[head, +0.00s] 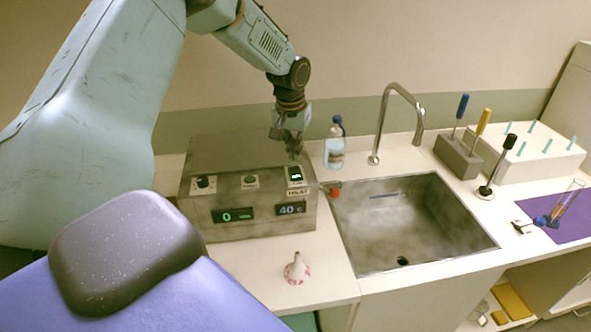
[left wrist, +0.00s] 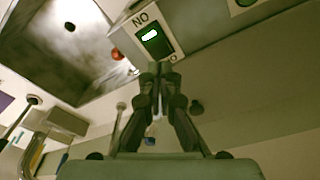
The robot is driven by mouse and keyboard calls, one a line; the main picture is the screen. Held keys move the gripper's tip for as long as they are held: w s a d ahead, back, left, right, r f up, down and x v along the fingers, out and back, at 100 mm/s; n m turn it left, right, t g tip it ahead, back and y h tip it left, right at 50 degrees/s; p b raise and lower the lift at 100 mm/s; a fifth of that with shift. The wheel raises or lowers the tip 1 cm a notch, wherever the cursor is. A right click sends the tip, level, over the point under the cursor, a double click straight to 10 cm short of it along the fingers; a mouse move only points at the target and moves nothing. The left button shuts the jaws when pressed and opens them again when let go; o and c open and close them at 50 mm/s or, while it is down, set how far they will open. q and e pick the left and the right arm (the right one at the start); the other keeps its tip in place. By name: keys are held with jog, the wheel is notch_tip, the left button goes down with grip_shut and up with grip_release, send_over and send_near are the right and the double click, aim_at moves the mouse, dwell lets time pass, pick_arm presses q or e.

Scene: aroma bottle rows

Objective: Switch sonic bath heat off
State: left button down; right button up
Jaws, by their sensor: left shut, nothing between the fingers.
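The sonic bath (head: 250,190) is a grey box on the counter left of the sink. Its front has two displays, a green one reading 0 and a blue one reading 40 C (head: 290,210). The heat switch (head: 295,175) is at the top right of the bath, above the HEAT label; it also shows in the left wrist view as a lit rocker (left wrist: 152,38) in a pale plate. My left gripper (head: 294,154) is shut and empty just above and behind the switch. In the left wrist view its fingertips (left wrist: 158,68) are close to the plate's edge. My right gripper is not in view.
The sink (head: 410,225) with a tall tap (head: 400,95) is right of the bath. A red-capped part (head: 334,192) sticks out beside the bath. A clear bottle (head: 335,150) stands behind. A small spotted flask (head: 296,270) stands in front on the counter.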

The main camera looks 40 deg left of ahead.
aim_at(295, 170)
pick_arm(q)
jog(key=shift+w+r, duration=0.1)
jog(key=shift+r, duration=1.5)
